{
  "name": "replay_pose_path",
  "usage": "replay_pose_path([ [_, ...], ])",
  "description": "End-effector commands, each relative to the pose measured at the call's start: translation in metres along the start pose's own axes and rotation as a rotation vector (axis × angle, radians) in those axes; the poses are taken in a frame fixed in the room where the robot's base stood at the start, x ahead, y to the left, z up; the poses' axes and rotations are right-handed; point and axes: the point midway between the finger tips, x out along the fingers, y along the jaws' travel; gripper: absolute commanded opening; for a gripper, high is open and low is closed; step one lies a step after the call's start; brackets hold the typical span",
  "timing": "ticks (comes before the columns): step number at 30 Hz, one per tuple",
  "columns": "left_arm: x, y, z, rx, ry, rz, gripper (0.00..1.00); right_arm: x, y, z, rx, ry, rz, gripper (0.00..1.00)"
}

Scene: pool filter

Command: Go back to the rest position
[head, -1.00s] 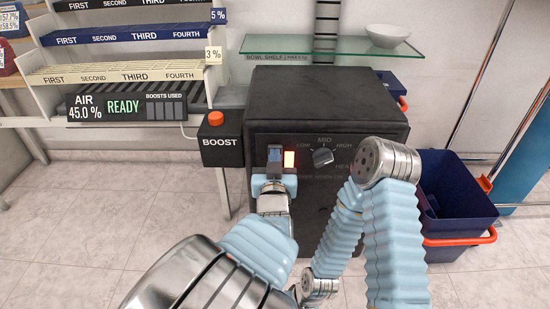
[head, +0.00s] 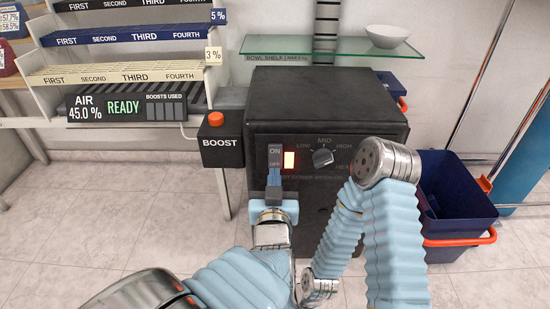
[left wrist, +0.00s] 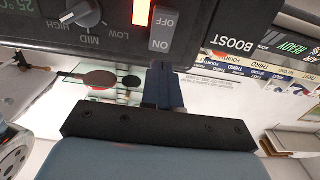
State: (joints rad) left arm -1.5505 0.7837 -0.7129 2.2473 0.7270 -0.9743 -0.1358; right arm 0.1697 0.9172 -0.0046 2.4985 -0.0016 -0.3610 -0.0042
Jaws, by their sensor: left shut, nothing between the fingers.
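My left gripper (head: 274,187) is in front of the black machine (head: 330,105), just below its ON/OFF switch (head: 275,156). Its fingers are together and empty, apart from the switch. In the left wrist view the shut fingers (left wrist: 163,88) point at the panel, close to the switch (left wrist: 165,30). An orange light (head: 289,160) glows beside the switch. My right arm (head: 385,200) is folded in front of the machine's right side. My right gripper cannot be made out in the head view.
The BOOST box (head: 221,140) with its red button stands left of the machine. A dial (head: 323,157) sits on the panel. A glass shelf (head: 300,46) holds a white bowl (head: 388,36). A dark blue crate (head: 455,195) stands at right. Floor at left is clear.

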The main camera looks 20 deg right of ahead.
Motion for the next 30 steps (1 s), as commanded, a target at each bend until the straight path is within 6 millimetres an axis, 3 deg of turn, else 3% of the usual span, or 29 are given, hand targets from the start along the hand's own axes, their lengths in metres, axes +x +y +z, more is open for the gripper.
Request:
replay_pose_path([
  [9, 0.001, -0.001, 0.001, 0.000, -0.002, -0.001, 0.00, 0.000, 0.000, 0.000, 0.000, -0.001, -0.001, 0.92],
  [13, 0.009, -0.020, 0.024, 0.011, -0.074, -0.022, 0.00, -0.003, -0.002, 0.000, -0.001, -0.002, -0.001, 0.92],
  [17, 0.019, -0.071, 0.090, 0.020, -0.277, -0.067, 0.00, -0.010, -0.006, 0.001, -0.003, -0.004, -0.003, 0.92],
  [20, 0.008, -0.120, 0.161, -0.001, -0.504, -0.102, 0.00, -0.017, -0.010, 0.002, -0.005, -0.006, -0.005, 0.92],
  [24, -0.037, -0.173, 0.246, -0.093, -0.816, -0.131, 0.00, -0.025, -0.015, 0.003, -0.008, -0.010, -0.008, 0.92],
  [27, -0.083, -0.197, 0.292, -0.198, -1.020, -0.138, 0.00, -0.030, -0.019, 0.004, -0.010, -0.012, -0.011, 0.92],
  [30, -0.131, -0.206, 0.322, -0.323, -1.191, -0.129, 0.00, -0.036, -0.022, 0.005, -0.012, -0.015, -0.013, 0.92],
])
